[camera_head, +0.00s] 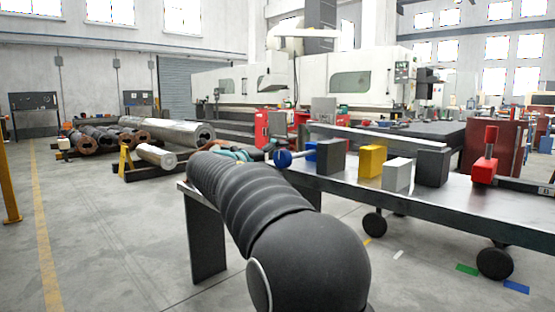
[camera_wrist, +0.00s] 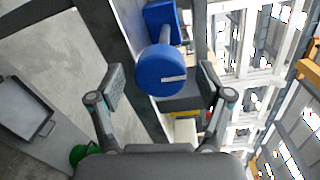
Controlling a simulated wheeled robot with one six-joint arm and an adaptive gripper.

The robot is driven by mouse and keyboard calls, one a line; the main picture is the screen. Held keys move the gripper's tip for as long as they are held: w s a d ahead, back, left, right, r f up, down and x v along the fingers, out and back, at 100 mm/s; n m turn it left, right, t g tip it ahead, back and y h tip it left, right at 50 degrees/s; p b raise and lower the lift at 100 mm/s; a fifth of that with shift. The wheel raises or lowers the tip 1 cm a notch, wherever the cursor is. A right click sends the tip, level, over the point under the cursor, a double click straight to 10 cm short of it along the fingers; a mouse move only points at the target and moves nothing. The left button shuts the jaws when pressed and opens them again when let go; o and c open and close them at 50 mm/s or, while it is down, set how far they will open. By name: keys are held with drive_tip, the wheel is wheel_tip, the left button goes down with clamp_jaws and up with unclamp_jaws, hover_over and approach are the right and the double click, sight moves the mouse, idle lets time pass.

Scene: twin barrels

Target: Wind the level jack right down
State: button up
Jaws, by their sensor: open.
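A blue jack-like device with a round blue knob (camera_wrist: 160,72) shows in the wrist view, with a pale mark on the knob's face. A short grey shaft joins the knob to a blue body (camera_wrist: 162,18). In the head view the blue knob (camera_head: 283,159) faces my arm at the table's left end. My gripper (camera_wrist: 161,84) is open, its fingers on either side of the knob in the picture; I see no contact. No label shows which is the level jack.
The dark steel table (camera_head: 340,184) carries a dark grey block (camera_head: 331,158), a yellow block (camera_head: 372,161), a pale block (camera_head: 397,175) and another dark block (camera_head: 432,167). A long pale bar (camera_head: 375,138) lies behind them.

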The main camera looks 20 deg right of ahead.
drive_tip(key=shift+f+p+v, duration=0.2)
drive_tip(key=shift+p+v, duration=1.1)
drive_tip(key=shift+v, duration=1.5)
